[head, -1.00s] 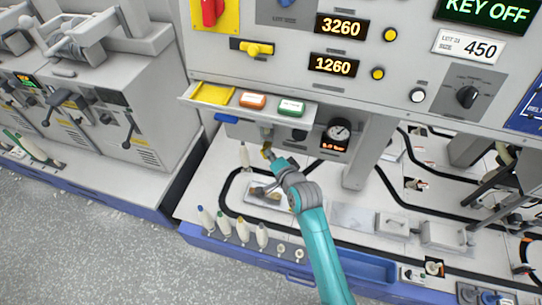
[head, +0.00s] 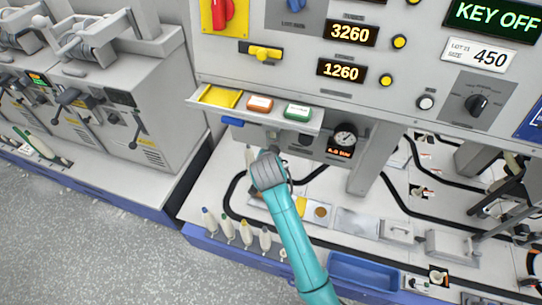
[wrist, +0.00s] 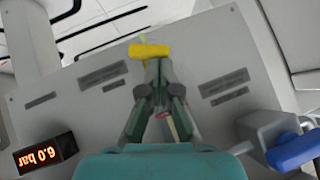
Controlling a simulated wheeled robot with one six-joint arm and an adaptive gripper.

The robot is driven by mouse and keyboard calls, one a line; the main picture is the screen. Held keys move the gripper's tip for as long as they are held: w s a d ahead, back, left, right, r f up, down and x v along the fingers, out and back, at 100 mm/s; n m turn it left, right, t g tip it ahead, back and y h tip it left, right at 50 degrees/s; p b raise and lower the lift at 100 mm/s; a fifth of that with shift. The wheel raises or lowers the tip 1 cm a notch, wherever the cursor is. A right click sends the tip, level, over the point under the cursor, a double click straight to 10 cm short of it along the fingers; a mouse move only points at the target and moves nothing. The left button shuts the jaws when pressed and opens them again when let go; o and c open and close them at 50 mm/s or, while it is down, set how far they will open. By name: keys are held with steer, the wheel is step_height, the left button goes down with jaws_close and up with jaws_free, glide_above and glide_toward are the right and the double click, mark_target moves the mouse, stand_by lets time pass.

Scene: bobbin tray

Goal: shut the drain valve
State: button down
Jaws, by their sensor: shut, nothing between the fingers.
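A yellow lever (wrist: 149,51) sits on the grey panel in the wrist view, lying across the picture. It looks like the drain valve's handle, but the labels beside it are too blurred to read. My gripper (wrist: 158,66) is shut with nothing in it. Its fingertips are right at the lever's lower side and seem to touch it; I cannot tell for sure. In the head view, my arm's wrist hides the gripper and the lever under the panel's shelf.
A blue handle (wrist: 293,150) on a grey block is at the wrist view's right. A 6.0 bar display (wrist: 45,154) is at lower left. In the head view, a shelf (head: 325,118) with coloured buttons overhangs, a gauge (head: 344,138) is to the right, and bobbins (head: 246,232) stand in front.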

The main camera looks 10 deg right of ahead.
steer(key=shift+w+a+f+n+g+h, duration=0.1)
steer(key=shift+w+a+n+g+h, duration=0.2)
steer(key=shift+a+n+g+h, duration=0.4)
steer(key=shift+d, duration=0.15)
stand_by(0.3)
